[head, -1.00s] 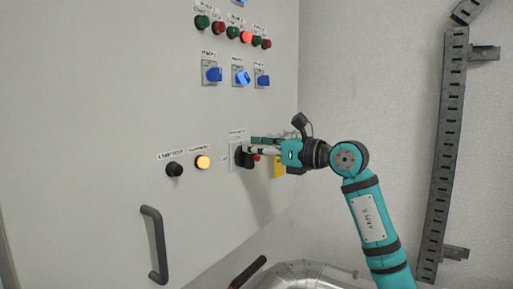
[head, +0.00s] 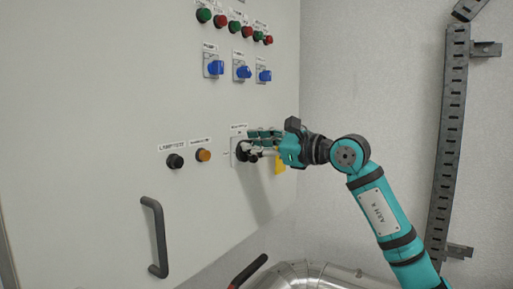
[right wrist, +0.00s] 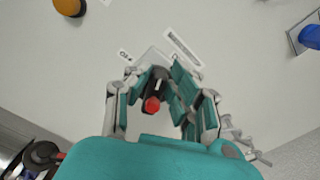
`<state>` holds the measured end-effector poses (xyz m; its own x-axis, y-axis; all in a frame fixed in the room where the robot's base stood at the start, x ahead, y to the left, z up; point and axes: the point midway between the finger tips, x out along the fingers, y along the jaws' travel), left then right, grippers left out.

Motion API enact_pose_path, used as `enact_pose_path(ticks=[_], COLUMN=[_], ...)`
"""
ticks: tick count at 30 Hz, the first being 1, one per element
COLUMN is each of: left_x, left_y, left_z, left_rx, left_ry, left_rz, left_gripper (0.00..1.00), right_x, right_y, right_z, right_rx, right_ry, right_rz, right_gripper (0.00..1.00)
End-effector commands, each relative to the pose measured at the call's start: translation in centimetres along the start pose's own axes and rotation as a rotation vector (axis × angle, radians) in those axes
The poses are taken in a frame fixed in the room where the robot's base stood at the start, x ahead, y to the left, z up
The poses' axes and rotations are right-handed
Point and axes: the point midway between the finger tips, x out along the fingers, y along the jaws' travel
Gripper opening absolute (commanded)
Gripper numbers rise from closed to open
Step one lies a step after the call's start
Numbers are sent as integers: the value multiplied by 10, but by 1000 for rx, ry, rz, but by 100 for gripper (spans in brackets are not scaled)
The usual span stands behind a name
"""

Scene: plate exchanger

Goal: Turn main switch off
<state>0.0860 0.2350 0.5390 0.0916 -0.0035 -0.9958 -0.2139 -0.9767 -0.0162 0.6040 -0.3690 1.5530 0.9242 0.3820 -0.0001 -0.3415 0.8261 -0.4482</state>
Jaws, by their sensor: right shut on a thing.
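The main switch (head: 241,152) is a black rotary knob on a light plate, low on the grey cabinet door. In the right wrist view its black handle with a red end (right wrist: 153,104) stands between my fingers. My right gripper (head: 256,147) is shut on this handle, with its fingers (right wrist: 158,88) on either side of it. In the head view the fingers cover much of the knob. My left gripper is not in view.
Left of the switch are an unlit amber lamp (head: 203,155) and a black lamp-test button (head: 174,161). Blue selector knobs (head: 242,72) and red and green buttons sit above. A door handle (head: 154,237) projects at lower left. A yellow piece (head: 281,166) shows under my gripper.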

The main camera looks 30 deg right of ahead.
Motion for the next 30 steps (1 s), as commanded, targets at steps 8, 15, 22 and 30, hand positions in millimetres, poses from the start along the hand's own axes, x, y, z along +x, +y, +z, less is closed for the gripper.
enact_pose_path(ticks=[8, 15, 22, 30], left_x=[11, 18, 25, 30], left_y=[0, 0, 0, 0], left_z=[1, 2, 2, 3], left_rx=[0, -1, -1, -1], left_ry=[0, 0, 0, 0], left_rz=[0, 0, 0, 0], left_gripper=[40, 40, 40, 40], right_x=[0, 0, 0, 0], right_y=[8, 13, 18, 22], right_z=[-2, -4, -8, -12], right_rx=[-265, -492, -707, -923], right_ry=[0, 1, 1, 0], right_rz=[0, 0, 1, 2], right_gripper=[0, 0, 0, 0])
